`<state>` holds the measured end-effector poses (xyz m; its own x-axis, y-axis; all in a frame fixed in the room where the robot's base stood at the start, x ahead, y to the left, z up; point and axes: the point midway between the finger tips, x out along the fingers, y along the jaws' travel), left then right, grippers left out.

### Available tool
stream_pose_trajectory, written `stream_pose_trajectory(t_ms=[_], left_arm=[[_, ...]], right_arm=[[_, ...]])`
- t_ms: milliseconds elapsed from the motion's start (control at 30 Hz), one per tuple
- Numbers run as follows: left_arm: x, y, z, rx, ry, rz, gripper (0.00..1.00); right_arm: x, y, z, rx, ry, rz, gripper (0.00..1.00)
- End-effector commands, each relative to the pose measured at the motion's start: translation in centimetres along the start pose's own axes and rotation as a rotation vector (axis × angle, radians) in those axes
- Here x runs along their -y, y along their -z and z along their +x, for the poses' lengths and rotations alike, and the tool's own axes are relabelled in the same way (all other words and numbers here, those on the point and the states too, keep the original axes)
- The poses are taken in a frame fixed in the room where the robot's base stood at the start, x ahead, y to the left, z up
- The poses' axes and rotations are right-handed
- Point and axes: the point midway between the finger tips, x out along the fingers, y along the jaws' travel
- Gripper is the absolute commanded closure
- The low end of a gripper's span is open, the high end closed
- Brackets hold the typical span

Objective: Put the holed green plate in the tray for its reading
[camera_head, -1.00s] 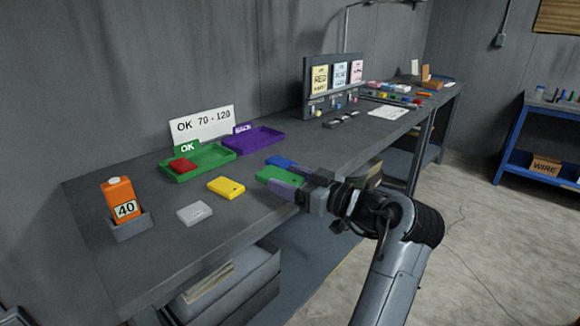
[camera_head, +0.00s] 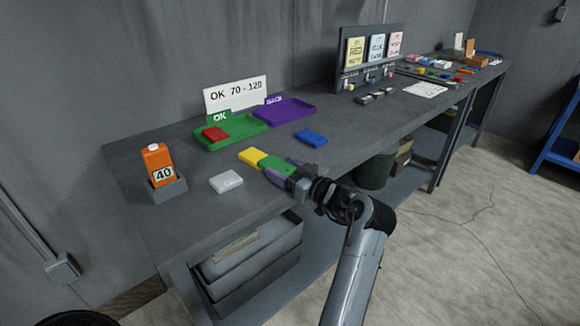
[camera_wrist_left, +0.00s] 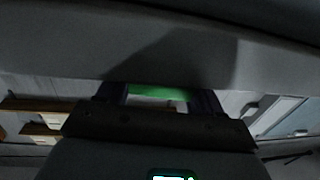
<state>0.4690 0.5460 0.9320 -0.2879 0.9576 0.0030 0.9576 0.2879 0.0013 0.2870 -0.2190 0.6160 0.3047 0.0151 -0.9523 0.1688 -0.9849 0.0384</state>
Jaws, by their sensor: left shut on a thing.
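My left gripper (camera_head: 285,171) is shut on the green plate (camera_head: 273,163), above the front part of the bench. The plate's far end overlaps the yellow plate (camera_head: 252,157) in the picture; I cannot tell whether they touch. A green strip of it shows between the fingers in the left wrist view (camera_wrist_left: 160,91). Its hole is not clear. The green tray (camera_head: 240,134), labelled OK, holds a red plate (camera_head: 215,134). The purple tray (camera_head: 292,109), labelled BACK, looks empty. An orange gauge (camera_head: 154,157) reading 40 stands in a grey holder (camera_head: 168,190). My right gripper is not in view.
A sign (camera_head: 235,93) behind the trays reads OK 70 - 120. A white plate (camera_head: 226,181) lies between the gauge and the yellow plate. A blue plate (camera_head: 311,138) lies right of the green tray. A panel with cards (camera_head: 373,52) stands farther right.

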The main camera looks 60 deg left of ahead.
Motion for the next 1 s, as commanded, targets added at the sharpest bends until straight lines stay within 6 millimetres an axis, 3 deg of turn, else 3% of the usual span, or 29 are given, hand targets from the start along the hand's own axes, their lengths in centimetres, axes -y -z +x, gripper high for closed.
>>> stream_pose_trajectory(t_ms=[67,167,433,467,600,1000], left_arm=[[0.0,-0.7,-0.04,0.003,-0.001,0.001,0.71],[0.01,-1.1,-0.05,0.004,-0.001,0.003,0.84],[0.0,-1.38,-0.08,0.008,-0.002,0.007,0.84],[0.01,-1.46,-0.08,0.009,-0.002,0.008,0.33],[0.0,-1.35,-0.09,0.008,-0.002,0.006,0.11],[0.0,-1.3,-0.07,0.004,-0.001,0.002,0.09]], right_arm=[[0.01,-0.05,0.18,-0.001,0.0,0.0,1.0],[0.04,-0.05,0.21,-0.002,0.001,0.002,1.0],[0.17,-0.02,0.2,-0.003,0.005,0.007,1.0],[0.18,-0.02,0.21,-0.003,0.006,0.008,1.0],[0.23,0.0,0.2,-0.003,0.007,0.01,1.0],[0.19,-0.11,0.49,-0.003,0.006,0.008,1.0]])
